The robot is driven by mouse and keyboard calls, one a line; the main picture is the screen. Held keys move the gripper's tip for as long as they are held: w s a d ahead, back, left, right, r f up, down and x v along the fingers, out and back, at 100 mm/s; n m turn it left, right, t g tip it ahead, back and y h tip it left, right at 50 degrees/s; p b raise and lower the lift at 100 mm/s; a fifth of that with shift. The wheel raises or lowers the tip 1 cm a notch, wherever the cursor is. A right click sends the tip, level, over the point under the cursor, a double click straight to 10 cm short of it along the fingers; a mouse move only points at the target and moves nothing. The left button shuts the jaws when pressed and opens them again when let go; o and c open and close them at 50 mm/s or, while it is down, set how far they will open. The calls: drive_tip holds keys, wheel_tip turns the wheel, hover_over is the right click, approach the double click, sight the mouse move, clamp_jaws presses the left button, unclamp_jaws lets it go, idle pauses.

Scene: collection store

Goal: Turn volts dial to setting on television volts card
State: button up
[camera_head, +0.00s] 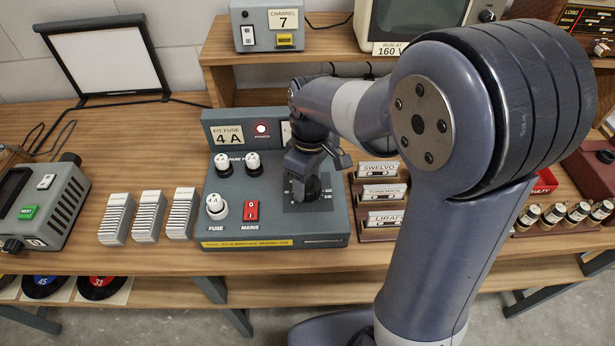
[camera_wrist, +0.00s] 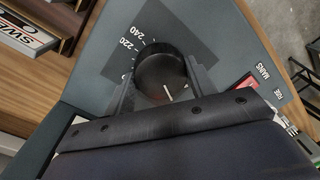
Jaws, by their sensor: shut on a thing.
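The black round volts dial (camera_wrist: 160,68) sits between the two fingers of my gripper (camera_wrist: 164,82) in the wrist view. The fingers are shut on its sides. A white pointer line shows on the dial's face. The marks 220 and 240 show beside it, and lower marks are hidden. In the head view my gripper (camera_head: 305,184) reaches down over the dial (camera_head: 313,188) on the grey power unit (camera_head: 325,236). The television (camera_head: 378,24) stands on the shelf, partly behind my arm. Its card (camera_head: 390,49) reads "RUN AT 160 V".
A cassette rack (camera_head: 378,236) stands close on the right. Slide stacks (camera_head: 150,216) stand left, with bare bench between them and the unit.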

sight(311, 185)
drive_tip(key=m, duration=0.4)
drive_tip(key=shift+m, duration=0.3)
drive_tip(key=m+p, duration=0.1)
drive_tip(key=m, duration=0.3)
drive_tip(key=shift+s+m, duration=0.1)
drive_tip(key=shift+m, duration=0.2)
drive_tip(key=m, duration=0.4)
drive_tip(key=shift+t, duration=0.4)
drive_tip(key=shift+m+p, duration=0.35)
drive_tip(key=shift+m, duration=2.15)
drive_tip(key=o, duration=1)
drive_tip(key=shift+c, duration=0.2)
wheel_tip(311, 185, up, 11)
drive_tip(key=shift+s+d, duration=0.3)
drive_tip(key=shift+d, duration=0.05)
